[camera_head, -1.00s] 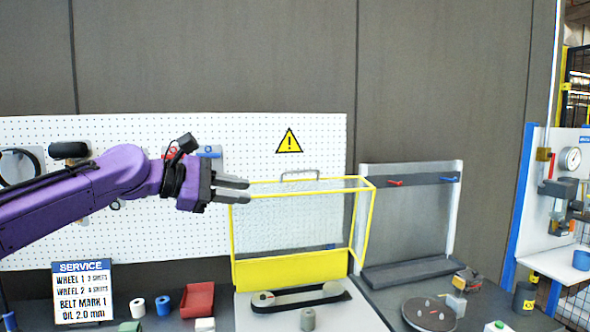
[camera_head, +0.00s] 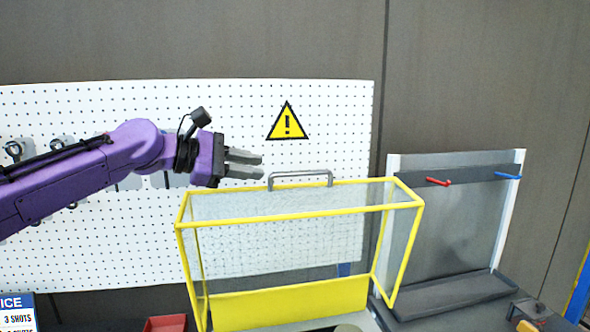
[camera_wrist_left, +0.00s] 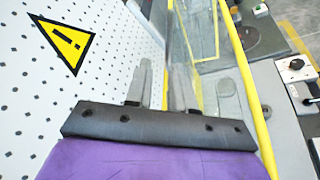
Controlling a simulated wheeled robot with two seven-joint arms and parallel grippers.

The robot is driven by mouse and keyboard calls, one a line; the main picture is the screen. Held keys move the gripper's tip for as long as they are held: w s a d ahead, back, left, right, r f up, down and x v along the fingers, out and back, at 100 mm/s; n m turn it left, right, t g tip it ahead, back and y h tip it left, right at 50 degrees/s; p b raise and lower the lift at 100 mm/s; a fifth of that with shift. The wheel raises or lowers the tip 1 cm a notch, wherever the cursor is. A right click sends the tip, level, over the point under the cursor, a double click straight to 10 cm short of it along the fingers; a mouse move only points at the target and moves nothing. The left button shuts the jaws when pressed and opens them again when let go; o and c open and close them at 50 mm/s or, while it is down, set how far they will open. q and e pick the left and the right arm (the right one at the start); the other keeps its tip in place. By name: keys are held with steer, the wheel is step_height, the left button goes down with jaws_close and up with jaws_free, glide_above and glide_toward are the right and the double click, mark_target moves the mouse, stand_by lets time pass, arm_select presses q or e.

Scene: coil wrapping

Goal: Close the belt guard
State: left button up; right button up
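The belt guard (camera_head: 300,211) is a yellow frame with clear panels and a yellow lower band. It stands raised above the bench in front of the pegboard. A grey bar handle (camera_head: 301,174) sits on its top edge. My left gripper (camera_head: 262,165) points right, just left of the handle in the head view. Its fingers look parted, with nothing seen between them; whether they touch the handle cannot be told. In the left wrist view the fingers (camera_wrist_left: 162,82) lie beside the guard's clear panel and yellow edge (camera_wrist_left: 243,75). My right gripper is not in view.
A white pegboard (camera_head: 90,240) with a yellow warning sign (camera_head: 287,122) stands behind. A grey panel (camera_head: 455,225) with red and blue pegs is at the right. A red bin (camera_head: 165,324) and a service board (camera_head: 17,312) show at the lower left.

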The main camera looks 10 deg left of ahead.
mark_target(290, 173)
arm_select(q)
steer(key=d+p, duration=0.2)
steer(key=d, duration=0.2)
steer(key=shift+d, duration=0.2)
steer(key=w+d+f, duration=0.1)
steer(key=w, duration=0.1)
steer(key=w+d+f+p, duration=0.1)
steer(key=d, duration=0.1)
steer(key=shift+w+d+f, duration=0.1)
steer(key=shift+w+f, duration=0.05)
steer(key=shift+w, duration=0.25)
steer(key=shift+w+d+f, duration=0.1)
steer(key=shift+w+f, duration=0.05)
steer(key=shift+w, duration=0.15)
steer(key=shift+s, duration=0.4)
steer(key=shift+s+r, duration=0.2)
steer(key=shift+r, duration=0.05)
steer(key=shift+c, duration=0.6)
jaws_close()
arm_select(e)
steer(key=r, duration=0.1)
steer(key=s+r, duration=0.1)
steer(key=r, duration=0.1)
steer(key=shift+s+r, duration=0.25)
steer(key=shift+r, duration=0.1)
